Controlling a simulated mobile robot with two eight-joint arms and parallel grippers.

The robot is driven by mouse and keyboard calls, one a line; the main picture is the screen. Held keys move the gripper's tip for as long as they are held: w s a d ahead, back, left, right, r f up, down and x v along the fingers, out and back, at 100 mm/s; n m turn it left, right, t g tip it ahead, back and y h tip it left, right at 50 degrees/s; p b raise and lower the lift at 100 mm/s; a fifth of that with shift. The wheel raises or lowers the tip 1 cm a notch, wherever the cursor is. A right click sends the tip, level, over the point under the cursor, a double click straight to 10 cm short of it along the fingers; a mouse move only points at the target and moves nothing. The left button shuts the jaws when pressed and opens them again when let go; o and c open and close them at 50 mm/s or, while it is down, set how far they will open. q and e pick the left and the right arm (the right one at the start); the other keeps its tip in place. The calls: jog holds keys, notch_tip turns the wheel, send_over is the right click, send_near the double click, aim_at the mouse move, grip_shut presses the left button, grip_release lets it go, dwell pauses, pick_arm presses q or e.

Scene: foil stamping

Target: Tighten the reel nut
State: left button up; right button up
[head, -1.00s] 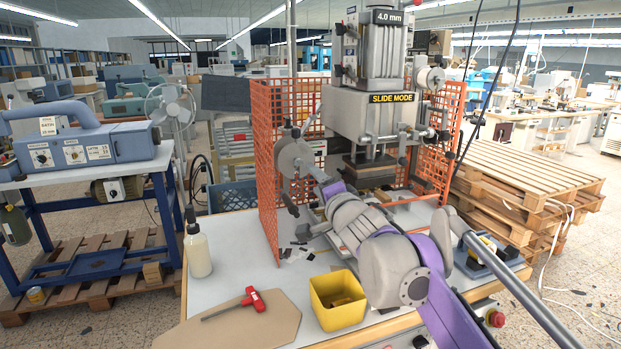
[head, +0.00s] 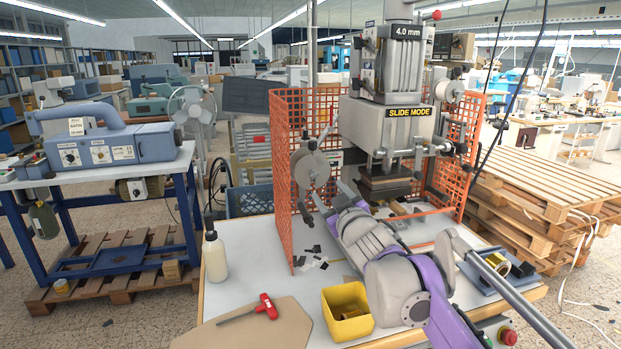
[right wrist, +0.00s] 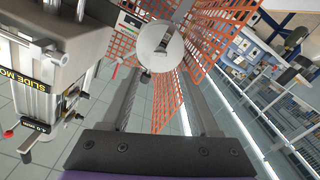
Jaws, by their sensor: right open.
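The grey foil reel (head: 310,169) is mounted at the left side of the stamping press, beside the orange guard. In the right wrist view the reel's round pale disc (right wrist: 150,52) shows face-on, with a small fitting at its middle; I cannot clearly make out the nut. My right gripper (head: 327,190) is just below and to the right of the reel in the head view. Its two grey fingers are apart and empty, pointing at the reel in the wrist view (right wrist: 163,82). I cannot tell any contact. My left gripper is not in view.
The stamping press (head: 392,125) stands right of the reel. The orange mesh guard (head: 283,220) rises close by.

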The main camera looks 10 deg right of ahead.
aim_at(316, 176)
jog(key=w+p, duration=0.1)
jog(key=w, duration=0.8)
jog(key=shift+w+a, duration=0.15)
jog(key=shift+a, duration=0.05)
grip_shut()
